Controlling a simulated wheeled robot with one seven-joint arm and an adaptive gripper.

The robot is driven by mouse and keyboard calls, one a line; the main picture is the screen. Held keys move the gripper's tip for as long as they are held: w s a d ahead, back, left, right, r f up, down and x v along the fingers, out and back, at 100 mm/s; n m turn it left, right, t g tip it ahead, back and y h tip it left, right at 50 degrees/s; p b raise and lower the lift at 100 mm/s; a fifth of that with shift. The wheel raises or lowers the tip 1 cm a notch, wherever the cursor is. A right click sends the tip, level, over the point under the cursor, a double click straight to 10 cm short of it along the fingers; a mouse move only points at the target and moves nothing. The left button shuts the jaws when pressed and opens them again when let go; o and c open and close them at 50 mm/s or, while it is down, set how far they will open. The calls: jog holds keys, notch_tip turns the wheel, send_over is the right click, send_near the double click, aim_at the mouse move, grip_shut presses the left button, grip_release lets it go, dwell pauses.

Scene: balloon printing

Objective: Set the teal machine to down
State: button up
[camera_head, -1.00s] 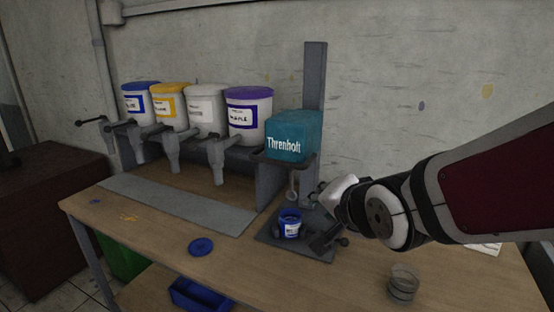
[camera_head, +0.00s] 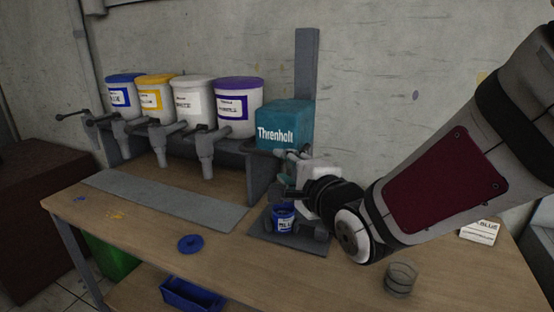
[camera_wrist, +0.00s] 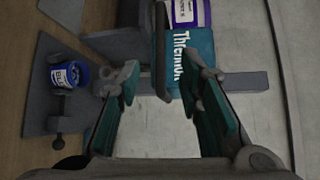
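The teal machine (camera_head: 285,125), a box marked "Threnholt", is mounted on a grey upright post above a dark base plate (camera_head: 262,232). A blue container (camera_head: 283,217) stands on the plate below it. My gripper (camera_head: 284,173) is just under the machine's front right side, above the container. In the wrist view my gripper (camera_wrist: 160,72) is open, with its teal-padded fingers apart and nothing clearly held. The teal machine (camera_wrist: 202,48) lies beyond the fingertips there, partly covered by the right finger. I cannot tell whether a finger touches it. My gripper hides the machine's lower front in the head view.
Several labelled buckets (camera_head: 193,98) with taps stand on a rack left of the machine. A blue lid (camera_head: 190,243) lies on the table front. The wall is close behind.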

aim_at(268, 155)
jog(key=x, duration=1.1)
jog(key=shift+w+a+f+b, duration=0.1)
jog(key=shift+w+a+b, duration=0.05)
jog(key=shift+w+b, duration=0.2)
jog(key=shift+s, duration=0.1)
grip_shut()
